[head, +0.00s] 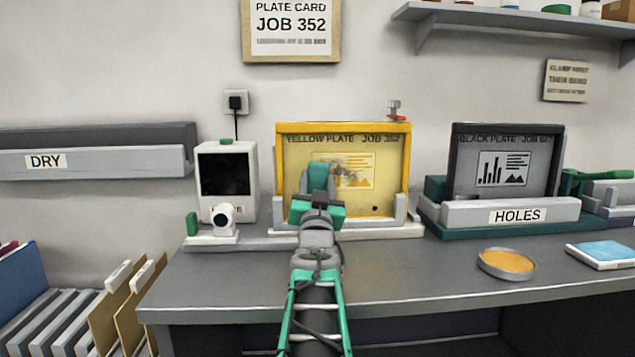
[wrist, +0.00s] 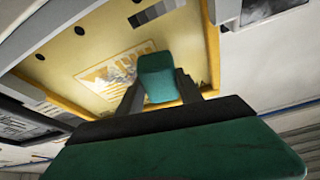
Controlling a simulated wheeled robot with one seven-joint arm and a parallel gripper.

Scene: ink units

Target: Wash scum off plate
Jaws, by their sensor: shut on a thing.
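The yellow plate (head: 392,160), labelled YELLOW PLATE JOB 352, stands upright in a grey holder on the bench. A greyish smudge (head: 345,170) shows around the left part of its printed picture. The plate also shows tilted in the wrist view (wrist: 75,50), with a pale blotch over the print. My gripper (head: 318,190) is in front of the plate's left half. It is shut on a green block (wrist: 158,76), perhaps a sponge, which also shows in the head view (head: 318,176). I cannot tell whether the block touches the plate. My gripper hides the plate's lower left part.
A black plate (head: 504,167) stands right, behind a tray marked HOLES (head: 465,213). A round dish with orange contents (head: 506,263) and a blue pad (head: 605,253) lie at bench right. A white device (head: 228,180) stands left. A DRY rack (head: 95,160) hangs further left.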

